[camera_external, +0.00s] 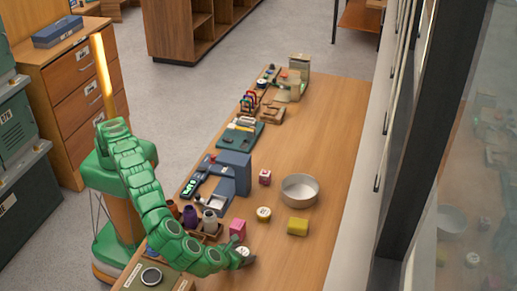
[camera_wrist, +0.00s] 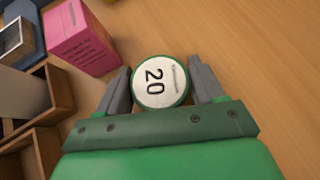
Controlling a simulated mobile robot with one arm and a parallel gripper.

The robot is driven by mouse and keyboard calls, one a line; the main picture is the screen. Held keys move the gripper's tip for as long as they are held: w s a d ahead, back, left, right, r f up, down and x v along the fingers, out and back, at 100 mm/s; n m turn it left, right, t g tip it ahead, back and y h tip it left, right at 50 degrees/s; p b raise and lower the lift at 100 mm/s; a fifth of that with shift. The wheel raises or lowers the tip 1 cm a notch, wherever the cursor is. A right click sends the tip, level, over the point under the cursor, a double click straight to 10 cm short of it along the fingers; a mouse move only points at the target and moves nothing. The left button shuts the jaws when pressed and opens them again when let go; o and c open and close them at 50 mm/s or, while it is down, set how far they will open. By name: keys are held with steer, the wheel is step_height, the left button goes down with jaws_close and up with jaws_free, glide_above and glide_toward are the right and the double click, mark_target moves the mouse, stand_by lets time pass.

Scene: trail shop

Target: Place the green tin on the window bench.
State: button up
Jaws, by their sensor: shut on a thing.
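A round tin (camera_wrist: 160,83) with a white lid marked "20" and a green side sits between the two fingers of my gripper (camera_wrist: 161,92) in the wrist view. My gripper is shut on it, with one grey finger on each side. In the external view my green arm reaches over the near end of the long wooden bench (camera_external: 335,145) beside the window, and my gripper (camera_external: 243,257) is low over the bench top. The tin's white lid (camera_external: 243,251) shows there. I cannot tell whether the tin touches the wood.
A pink box (camera_external: 237,229) stands close to the gripper; it also shows in the wrist view (camera_wrist: 80,40). A white-lidded tin (camera_external: 263,214), a yellow box (camera_external: 298,226) and a metal bowl (camera_external: 300,188) stand farther along. A wooden tray lies left. The bench right of the gripper is clear.

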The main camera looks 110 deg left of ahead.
mark_target(242, 252)
step_height(242, 252, up, 3)
steer(key=shift+r, duration=0.15)
steer(key=shift+s+a+r, duration=0.25)
steer(key=shift+s+r, duration=0.4)
steer(key=shift+r, duration=0.1)
steer(key=s+a+r, duration=0.4)
steer(key=s+r, duration=0.4)
steer(key=s, duration=0.3)
steer(key=shift+s+a, duration=0.25)
steer(key=shift+s, duration=0.1)
steer(key=shift+w+a+r, duration=0.1)
